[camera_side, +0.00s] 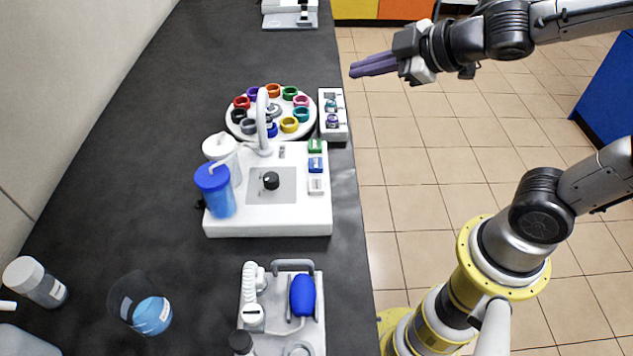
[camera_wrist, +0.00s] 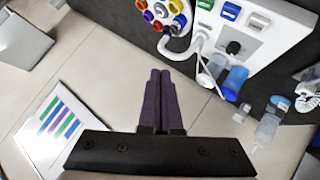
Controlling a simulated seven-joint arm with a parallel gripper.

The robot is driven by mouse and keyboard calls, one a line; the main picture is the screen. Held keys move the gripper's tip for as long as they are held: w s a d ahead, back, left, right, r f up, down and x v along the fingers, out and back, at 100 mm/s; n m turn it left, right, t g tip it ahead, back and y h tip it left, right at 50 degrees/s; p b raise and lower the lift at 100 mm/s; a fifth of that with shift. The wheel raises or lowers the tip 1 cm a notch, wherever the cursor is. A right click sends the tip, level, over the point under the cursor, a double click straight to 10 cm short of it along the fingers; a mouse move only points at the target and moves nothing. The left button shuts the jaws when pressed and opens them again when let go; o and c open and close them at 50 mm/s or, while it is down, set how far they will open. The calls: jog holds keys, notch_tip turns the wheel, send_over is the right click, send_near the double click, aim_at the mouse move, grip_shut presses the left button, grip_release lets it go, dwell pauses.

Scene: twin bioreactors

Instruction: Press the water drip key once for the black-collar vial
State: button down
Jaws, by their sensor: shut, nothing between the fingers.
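The white bioreactor unit (camera_side: 310,220) stands on the dark bench in the side view. Three keys sit along its right edge: green (camera_side: 315,146), blue (camera_side: 315,164) and white (camera_side: 316,186). They also show at the top of the wrist view, with the blue one (camera_wrist: 230,11) in the middle. Their labels are too small to read. The black-collar vial (camera_side: 238,115) is at the left of the round carousel among other coloured collars, away from the spout. My gripper (camera_side: 353,70) is shut and empty, raised over the floor side, right of and apart from the keys.
A blue-lidded bottle (camera_side: 215,190), a white bottle and a black knob (camera_side: 270,180) are on the unit. A small white box (camera_side: 333,115) stands right of the carousel. A tool tray (camera_side: 280,310) lies in front. The air between gripper and bench is clear.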

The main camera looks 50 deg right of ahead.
jog(key=w+a+f+n+g+y, duration=0.1)
jog(key=a+f+n+y, duration=0.1)
jog(key=a+f+n, duration=0.3)
jog(key=g+y, duration=0.1)
jog(key=g, duration=0.1)
send_over(323, 184)
notch_tip(323, 184, down, 4)
jog(key=shift+r, duration=0.2)
jog(key=shift+f, duration=0.2)
jog(key=shift+f, duration=4.2)
jog(key=shift+f, duration=0.4)
